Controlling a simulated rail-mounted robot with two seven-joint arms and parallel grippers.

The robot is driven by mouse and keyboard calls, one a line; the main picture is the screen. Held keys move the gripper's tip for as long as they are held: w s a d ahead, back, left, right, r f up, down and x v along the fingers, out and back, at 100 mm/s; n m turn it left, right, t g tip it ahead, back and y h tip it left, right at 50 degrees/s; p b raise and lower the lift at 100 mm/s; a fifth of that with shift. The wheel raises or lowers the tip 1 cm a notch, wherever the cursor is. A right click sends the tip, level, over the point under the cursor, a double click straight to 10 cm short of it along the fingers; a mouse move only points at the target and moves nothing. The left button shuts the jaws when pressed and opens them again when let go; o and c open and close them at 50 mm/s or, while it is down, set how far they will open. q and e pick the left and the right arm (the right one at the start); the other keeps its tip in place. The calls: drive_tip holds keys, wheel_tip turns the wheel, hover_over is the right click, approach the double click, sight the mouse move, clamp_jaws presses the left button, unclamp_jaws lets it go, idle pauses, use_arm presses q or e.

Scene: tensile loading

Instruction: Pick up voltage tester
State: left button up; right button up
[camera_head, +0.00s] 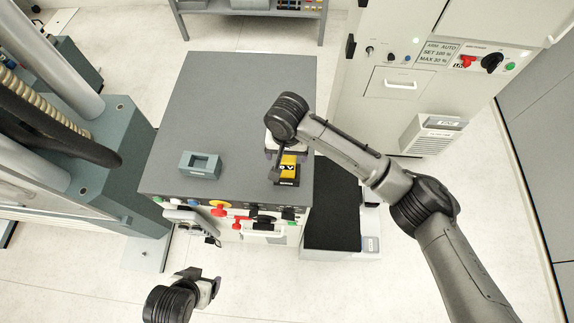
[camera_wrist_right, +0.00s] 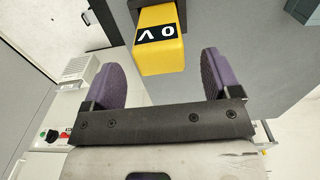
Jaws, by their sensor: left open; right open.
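The voltage tester is a yellow and black block with a "0 V" label. It stands on the grey cabinet top (camera_head: 240,90) near its front right corner, and its yellow end (camera_head: 288,163) shows there. My right gripper (camera_head: 279,165) is over this spot, partly hidden by its own wrist. In the right wrist view, the tester (camera_wrist_right: 163,58) lies just beyond and between the two purple finger pads of my right gripper (camera_wrist_right: 160,65), which are wide apart with a gap on each side. My left gripper (camera_head: 212,290) is open and empty, low in front of the cabinet.
A grey-green open box (camera_head: 200,165) sits on the cabinet top at the left. The cabinet front carries coloured knobs and plugs (camera_head: 220,210). A large machine (camera_head: 60,150) stands left, and a pale control cabinet (camera_head: 400,85) at the back right. The back of the cabinet top is clear.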

sight(287, 157)
drive_tip(key=shift+f+p, duration=0.3)
drive_tip(key=shift+f, duration=1.9)
drive_tip(key=c, duration=1.1)
drive_tip(key=shift+r, duration=0.15)
drive_tip(key=shift+c, duration=0.2)
